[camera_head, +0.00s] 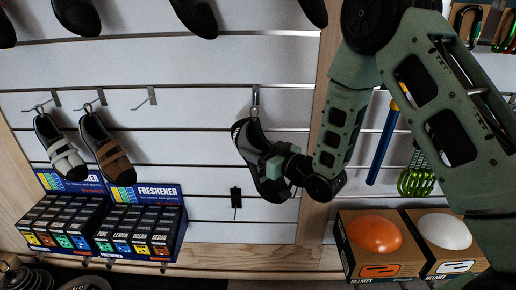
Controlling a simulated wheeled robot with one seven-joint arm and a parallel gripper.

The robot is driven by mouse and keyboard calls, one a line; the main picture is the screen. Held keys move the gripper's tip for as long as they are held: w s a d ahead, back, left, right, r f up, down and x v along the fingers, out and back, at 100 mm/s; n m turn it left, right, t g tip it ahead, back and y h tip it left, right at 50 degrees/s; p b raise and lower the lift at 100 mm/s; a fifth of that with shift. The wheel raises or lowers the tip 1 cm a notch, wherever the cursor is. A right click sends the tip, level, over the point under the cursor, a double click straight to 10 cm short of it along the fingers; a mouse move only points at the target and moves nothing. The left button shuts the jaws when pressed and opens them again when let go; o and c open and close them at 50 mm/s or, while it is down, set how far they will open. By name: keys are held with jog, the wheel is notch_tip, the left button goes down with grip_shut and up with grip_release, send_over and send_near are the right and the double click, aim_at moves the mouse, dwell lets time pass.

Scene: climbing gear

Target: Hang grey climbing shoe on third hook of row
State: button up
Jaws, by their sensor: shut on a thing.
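The dark grey climbing shoe (249,149) is upright with its toe down, right of the middle of the view. My gripper (274,168) is shut on its right side, and the fingertips are partly hidden. The shoe's top is right below a metal hook (255,98); I cannot tell whether its loop is on that hook. In the row to the left, two hooks each hold a strapped shoe, one with light straps (60,147) and one with brown straps (106,149). The third hook from the left (149,97) is bare.
Two displays of freshener boxes (155,190) stand below the hung shoes. Other dark shoes (77,16) hang along the top. Boxes with an orange helmet (374,234) and a white helmet (444,231) sit at lower right. A blue tool (383,145) hangs behind my arm.

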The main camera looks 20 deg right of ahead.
jog(key=shift+s+a, duration=0.1)
jog(key=shift+s, duration=0.2)
jog(key=s+a, duration=0.1)
jog(key=s, duration=0.2)
jog(key=s+a, duration=0.1)
jog(key=s, duration=0.1)
jog(key=s+r, duration=0.1)
jog(key=s, duration=0.2)
jog(key=shift+s+a, duration=0.3)
jog(key=shift+a, duration=0.1)
